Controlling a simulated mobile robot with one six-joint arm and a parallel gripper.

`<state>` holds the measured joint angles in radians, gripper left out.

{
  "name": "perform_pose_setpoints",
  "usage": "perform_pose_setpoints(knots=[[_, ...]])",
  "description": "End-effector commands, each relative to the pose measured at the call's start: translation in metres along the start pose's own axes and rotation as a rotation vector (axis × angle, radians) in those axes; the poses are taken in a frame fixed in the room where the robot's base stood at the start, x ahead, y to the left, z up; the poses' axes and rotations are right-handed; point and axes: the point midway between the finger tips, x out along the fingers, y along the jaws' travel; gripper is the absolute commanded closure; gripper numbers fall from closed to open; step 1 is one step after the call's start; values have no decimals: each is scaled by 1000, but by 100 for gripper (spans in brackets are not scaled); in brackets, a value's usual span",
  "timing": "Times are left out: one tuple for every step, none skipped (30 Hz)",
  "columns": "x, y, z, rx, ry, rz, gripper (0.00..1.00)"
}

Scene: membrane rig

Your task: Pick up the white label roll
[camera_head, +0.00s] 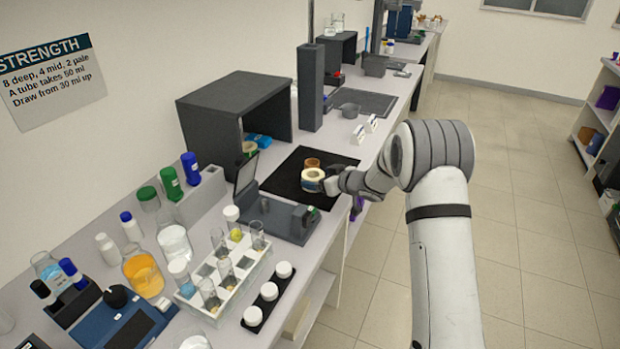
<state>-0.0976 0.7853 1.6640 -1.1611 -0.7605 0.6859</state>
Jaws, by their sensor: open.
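The white label roll (311,175) lies on the black mat (285,176) on the bench, in the middle of the view. A brown tape roll (312,162) sits just behind it on the same mat. My gripper (326,178) is open at the right side of the white roll, very close to it. Its fingers are small and partly hidden by the wrist, so I cannot tell whether they touch the roll or stand around it.
A dark open-fronted box (225,100) holds another tape roll (249,147) and a blue item. A grey device with a raised lid (275,214) stands left of the mat. A white tube rack (222,275) and a dark post (309,88) are nearby. The right mat area is partly clear.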

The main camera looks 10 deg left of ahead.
Motion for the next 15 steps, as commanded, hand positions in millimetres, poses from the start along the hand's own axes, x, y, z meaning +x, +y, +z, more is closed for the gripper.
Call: perform_pose_setpoints(knots=[[7, -1, -1, 0, 0, -1, 14], [10, 0, -1, 0, 0, -1, 14], [13, 0, -1, 1, 0, 0, 14], [14, 0, 0, 1, 0, 1, 14], [15, 0, 0, 2, -1, 1, 14], [16, 0, 0, 2, -1, 2, 14], [16, 0, 0, 2, 0, 2, 14], [16, 0, 0, 2, 0, 2, 14], [15, 1, 0, 2, 0, 2, 14], [15, 1, 0, 2, 0, 2, 14], [15, 1, 0, 2, 0, 2, 14], [15, 1, 0, 2, 0, 2, 16], [15, 1, 0, 2, 0, 2, 19], [15, 1, 0, 2, 0, 2, 21], [15, 1, 0, 2, 0, 2, 25]])
